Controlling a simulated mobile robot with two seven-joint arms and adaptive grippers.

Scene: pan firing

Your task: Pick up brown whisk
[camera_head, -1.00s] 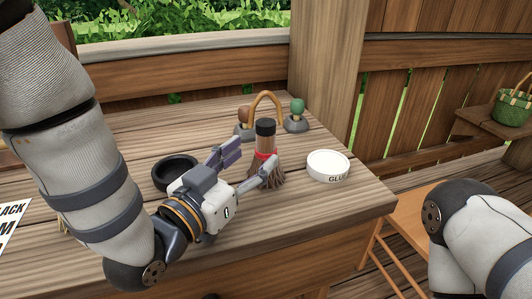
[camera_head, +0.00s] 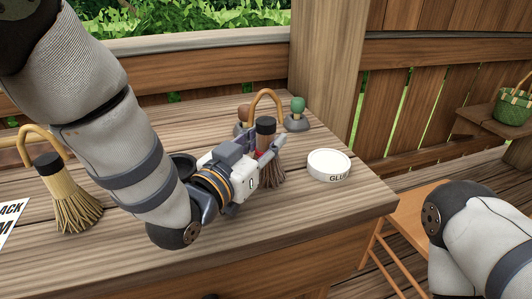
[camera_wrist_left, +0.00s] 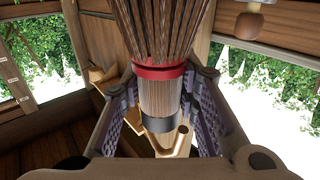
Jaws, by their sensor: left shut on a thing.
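The brown whisk (camera_head: 275,176) stands on the wooden table, bristles down, with a dark collar and a looped wooden handle above. My left gripper (camera_head: 267,154) is shut on its body; the wrist and a finger hide part of it in the head view. In the left wrist view the whisk (camera_wrist_left: 160,98) lies between both fingers of my left gripper (camera_wrist_left: 161,112), its red band and brown bristles toward the top of the picture. I cannot tell whether the bristles still touch the table. My right gripper is out of view.
A white glue dish (camera_head: 329,166) is close right of the whisk. A dark round dish (camera_head: 184,161) is partly hidden behind my left wrist. Green (camera_head: 298,113) and brown (camera_head: 243,115) knobbed tools stand behind. A tan whisk (camera_head: 70,200) and a sign (camera_head: 10,222) are at left.

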